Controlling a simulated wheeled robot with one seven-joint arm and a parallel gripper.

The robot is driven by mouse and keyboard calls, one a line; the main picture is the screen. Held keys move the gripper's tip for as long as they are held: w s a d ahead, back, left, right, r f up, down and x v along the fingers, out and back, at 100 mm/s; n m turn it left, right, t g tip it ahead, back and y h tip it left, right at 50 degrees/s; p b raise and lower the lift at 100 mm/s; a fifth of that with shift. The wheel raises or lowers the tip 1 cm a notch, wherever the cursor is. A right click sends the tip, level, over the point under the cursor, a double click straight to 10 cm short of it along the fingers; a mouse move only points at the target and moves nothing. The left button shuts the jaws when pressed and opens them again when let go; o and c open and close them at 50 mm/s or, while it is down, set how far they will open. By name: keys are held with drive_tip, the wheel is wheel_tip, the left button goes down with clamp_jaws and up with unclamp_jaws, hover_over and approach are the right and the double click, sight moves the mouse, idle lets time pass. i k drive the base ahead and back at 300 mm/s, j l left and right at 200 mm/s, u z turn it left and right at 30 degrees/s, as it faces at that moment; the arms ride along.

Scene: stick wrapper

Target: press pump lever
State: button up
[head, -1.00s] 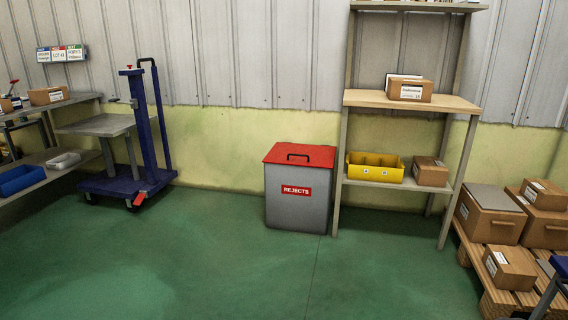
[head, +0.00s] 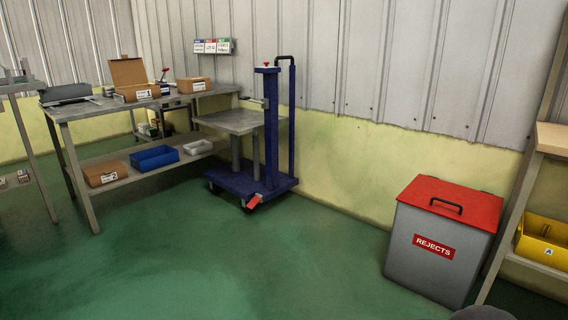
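A blue lift cart (head: 273,130) stands against the wall near the middle of the head view, with a grey platform (head: 228,121) on its left side. A red pedal-like lever (head: 254,201) sticks out low at the front of its blue base. A small red knob tops the blue mast, and a dark push handle (head: 285,60) rises behind it. I take the low red part to be the pump lever; its exact angle is hard to tell at this distance. My gripper is not in view.
A grey reject bin (head: 431,257) with a red lid stands at the right beside a shelf with a yellow bin (head: 541,239). A workbench (head: 85,108) with cartons and a blue tray (head: 154,158) stands at the left. The green floor before the cart is clear.

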sight(244, 98)
drive_tip(key=i+j+u, duration=0.35)
drive_tip(key=i+j, duration=0.65)
drive_tip(key=i+j+z, duration=0.15)
drive_tip(key=i+z, duration=0.15)
drive_tip(key=i, duration=0.35)
drive_tip(key=i+j+z, duration=0.2)
drive_tip(key=i, duration=0.35)
drive_tip(key=i+j+z, duration=0.15)
drive_tip(key=i, duration=0.35)
drive_tip(key=i+j+z, duration=0.15)
drive_tip(key=i, duration=0.35)
